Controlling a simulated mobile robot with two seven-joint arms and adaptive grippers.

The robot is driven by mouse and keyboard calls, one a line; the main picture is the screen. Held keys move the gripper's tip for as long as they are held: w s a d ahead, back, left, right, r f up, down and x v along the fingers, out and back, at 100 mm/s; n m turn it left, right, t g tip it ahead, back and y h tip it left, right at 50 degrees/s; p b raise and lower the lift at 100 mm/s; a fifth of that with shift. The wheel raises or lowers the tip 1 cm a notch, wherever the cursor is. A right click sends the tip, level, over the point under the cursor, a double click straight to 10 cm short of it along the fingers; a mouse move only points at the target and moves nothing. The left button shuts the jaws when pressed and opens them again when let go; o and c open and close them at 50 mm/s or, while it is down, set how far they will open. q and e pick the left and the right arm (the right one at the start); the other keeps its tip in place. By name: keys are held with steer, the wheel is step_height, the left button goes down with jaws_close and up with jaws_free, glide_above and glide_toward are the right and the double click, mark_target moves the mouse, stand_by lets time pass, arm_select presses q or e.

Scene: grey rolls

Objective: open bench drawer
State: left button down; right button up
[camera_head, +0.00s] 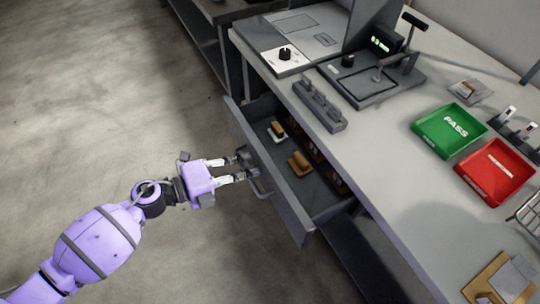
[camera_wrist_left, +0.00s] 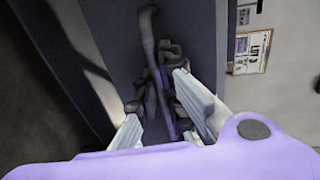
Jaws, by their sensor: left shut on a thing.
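The grey bench drawer (camera_head: 292,206) stands pulled out from the front of the bench, its inside showing in the head view. Brown-and-white items (camera_head: 299,164) lie in it. The bar handle (camera_head: 259,186) is on the drawer's outer face; it also shows in the left wrist view (camera_wrist_left: 150,50), running between the fingers. My left gripper (camera_head: 241,168) is shut on the handle, with its purple arm reaching in from the left. In the left wrist view my left gripper (camera_wrist_left: 160,95) has its dark fingertips around the bar. My right gripper is not in view.
The bench top (camera_head: 385,155) carries a green PASS tray (camera_head: 449,130), a red tray (camera_head: 495,172), a grey fixture (camera_head: 319,105) and a test device (camera_head: 372,75). The concrete floor (camera_head: 110,100) left of the drawer is clear.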

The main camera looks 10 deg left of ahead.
arm_select(q)
steer(key=f+v, duration=0.3)
steer(key=v, duration=1.3)
steer(key=shift+s+a+b, duration=0.3)
steer(key=shift+a, duration=0.1)
steer(key=shift+f, duration=0.1)
steer(key=c, duration=2.1)
jaws_free()
steer(key=v, duration=1.2)
steer(key=shift+w+f, duration=0.1)
steer(key=shift+w, duration=0.05)
